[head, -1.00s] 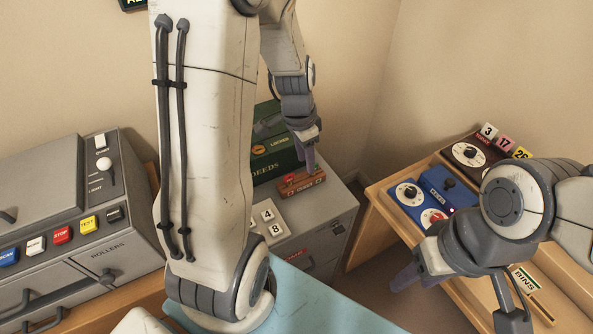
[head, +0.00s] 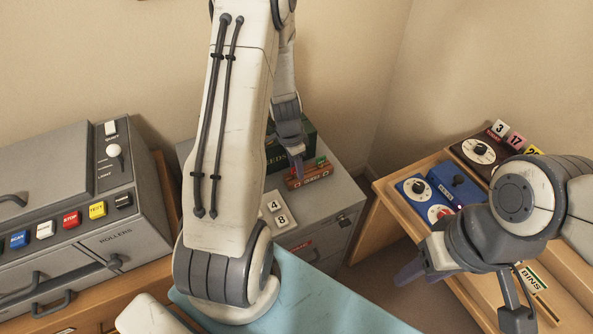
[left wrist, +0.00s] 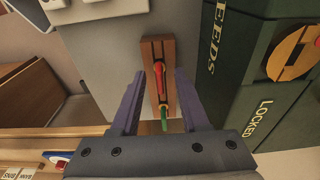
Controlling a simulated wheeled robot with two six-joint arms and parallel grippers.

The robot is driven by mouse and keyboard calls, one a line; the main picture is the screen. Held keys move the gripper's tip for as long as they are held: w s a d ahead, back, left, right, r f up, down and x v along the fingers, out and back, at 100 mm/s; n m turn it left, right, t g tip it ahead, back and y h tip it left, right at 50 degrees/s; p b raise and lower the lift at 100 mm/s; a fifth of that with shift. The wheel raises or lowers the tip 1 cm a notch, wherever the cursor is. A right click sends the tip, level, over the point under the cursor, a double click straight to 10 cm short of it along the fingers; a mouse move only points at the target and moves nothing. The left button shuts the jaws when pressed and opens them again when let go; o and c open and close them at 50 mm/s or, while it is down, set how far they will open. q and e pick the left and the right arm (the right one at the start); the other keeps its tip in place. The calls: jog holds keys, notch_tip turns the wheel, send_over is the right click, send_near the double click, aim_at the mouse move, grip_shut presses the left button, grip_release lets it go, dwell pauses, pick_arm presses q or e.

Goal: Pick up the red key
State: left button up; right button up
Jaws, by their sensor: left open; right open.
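The red key (left wrist: 159,82) lies on a small wooden rack (left wrist: 150,50) with a green key (left wrist: 164,124) in the left wrist view. In the head view the rack (head: 318,176) sits on the grey cabinet, and the red key cannot be made out behind my gripper. My left gripper (head: 298,178) is open and empty above the rack. In the left wrist view its fingers (left wrist: 159,74) stand on either side of the red key, apart from it. My right gripper (head: 408,276) is open and empty, away to the right.
A dark green deeds box (left wrist: 260,70) stands close beside the rack. A wooden desk (head: 395,208) with dial boxes is at right, and a grey machine (head: 60,190) at left.

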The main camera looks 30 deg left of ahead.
pick_arm(q)
jog(key=shift+w+f, duration=0.1)
jog(key=shift+f, duration=0.45)
grip_shut()
jog(key=shift+r, duration=0.2)
